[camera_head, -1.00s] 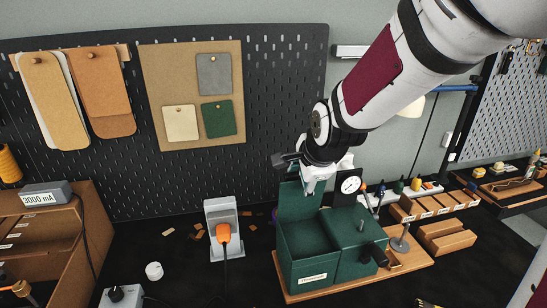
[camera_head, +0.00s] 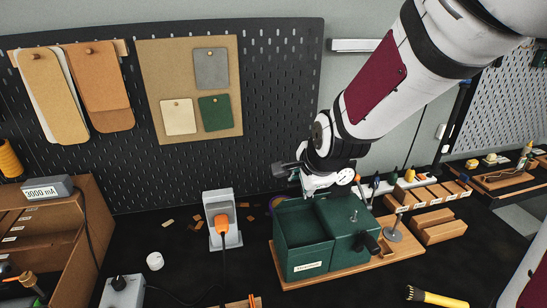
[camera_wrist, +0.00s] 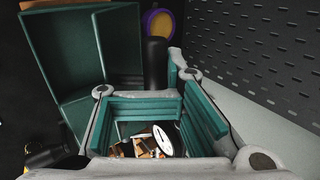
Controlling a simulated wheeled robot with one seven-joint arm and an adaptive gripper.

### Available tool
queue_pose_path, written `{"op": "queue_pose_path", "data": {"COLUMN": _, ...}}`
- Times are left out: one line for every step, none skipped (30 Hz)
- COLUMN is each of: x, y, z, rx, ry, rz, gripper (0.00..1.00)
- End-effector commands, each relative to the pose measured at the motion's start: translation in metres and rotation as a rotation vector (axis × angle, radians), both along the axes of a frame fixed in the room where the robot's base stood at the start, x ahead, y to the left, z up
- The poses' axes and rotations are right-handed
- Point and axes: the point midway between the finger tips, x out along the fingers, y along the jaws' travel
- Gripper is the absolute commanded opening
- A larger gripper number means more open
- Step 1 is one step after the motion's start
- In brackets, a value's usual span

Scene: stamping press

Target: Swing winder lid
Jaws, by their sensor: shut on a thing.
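The green winder (camera_head: 302,258) stands on a wooden board (camera_head: 350,266), its left compartment open at the top. It also shows at the upper left of the wrist view (camera_wrist: 50,50). My gripper (camera_head: 318,187) is at the back of the winder, low behind the open compartment, and is shut on the winder lid. The lid does not show clearly as an upright panel in the head view; it seems tilted back, and the gripper and box hide most of it. In the wrist view, teal surfaces lie between and beside the fingers, and the exact grip is hard to tell.
A dial gauge (camera_head: 345,177) is close to the right of my gripper. A black crank knob (camera_head: 368,242) juts out at the winder's right front. A purple-rimmed spool (camera_wrist: 158,24) lies behind the winder. The black pegboard (camera_head: 275,110) rises at the back.

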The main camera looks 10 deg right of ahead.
Motion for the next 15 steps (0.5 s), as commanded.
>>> {"op": "queue_pose_path", "data": {"x": -0.005, "y": 0.000, "z": -0.001, "rx": 0.001, "ry": 0.001, "rz": -0.001, "gripper": 0.00}}
{"op": "queue_pose_path", "data": {"x": -0.008, "y": 0.000, "z": -0.002, "rx": 0.001, "ry": 0.000, "rz": -0.001, "gripper": 0.00}}
{"op": "queue_pose_path", "data": {"x": -0.011, "y": 0.000, "z": -0.004, "rx": 0.001, "ry": 0.000, "rz": -0.001, "gripper": 0.00}}
{"op": "queue_pose_path", "data": {"x": -0.013, "y": 0.000, "z": -0.005, "rx": 0.001, "ry": 0.000, "rz": -0.002, "gripper": 0.00}}
{"op": "queue_pose_path", "data": {"x": -0.015, "y": 0.000, "z": -0.006, "rx": 0.001, "ry": 0.000, "rz": -0.002, "gripper": 0.00}}
{"op": "queue_pose_path", "data": {"x": -0.017, "y": 0.000, "z": -0.006, "rx": 0.001, "ry": -0.001, "rz": -0.001, "gripper": 0.00}}
{"op": "queue_pose_path", "data": {"x": -0.017, "y": 0.000, "z": -0.007, "rx": 0.000, "ry": -0.002, "rz": -0.001, "gripper": 0.00}}
{"op": "queue_pose_path", "data": {"x": -0.017, "y": 0.000, "z": -0.007, "rx": 0.000, "ry": -0.002, "rz": -0.001, "gripper": 0.00}}
{"op": "queue_pose_path", "data": {"x": -0.017, "y": 0.000, "z": -0.007, "rx": 0.000, "ry": -0.002, "rz": -0.001, "gripper": 0.00}}
{"op": "queue_pose_path", "data": {"x": -0.017, "y": 0.000, "z": -0.007, "rx": 0.000, "ry": -0.003, "rz": -0.001, "gripper": 0.00}}
{"op": "queue_pose_path", "data": {"x": -0.017, "y": 0.000, "z": -0.007, "rx": 0.000, "ry": -0.003, "rz": -0.001, "gripper": 0.00}}
{"op": "queue_pose_path", "data": {"x": -0.017, "y": 0.000, "z": -0.007, "rx": 0.000, "ry": -0.003, "rz": -0.001, "gripper": 0.00}}
{"op": "queue_pose_path", "data": {"x": -0.017, "y": 0.000, "z": -0.007, "rx": 0.001, "ry": -0.003, "rz": -0.001, "gripper": 0.00}}
{"op": "queue_pose_path", "data": {"x": -0.017, "y": 0.000, "z": -0.007, "rx": 0.001, "ry": -0.003, "rz": -0.001, "gripper": 0.00}}
{"op": "queue_pose_path", "data": {"x": -0.017, "y": 0.000, "z": -0.007, "rx": 0.001, "ry": -0.003, "rz": -0.001, "gripper": 0.00}}
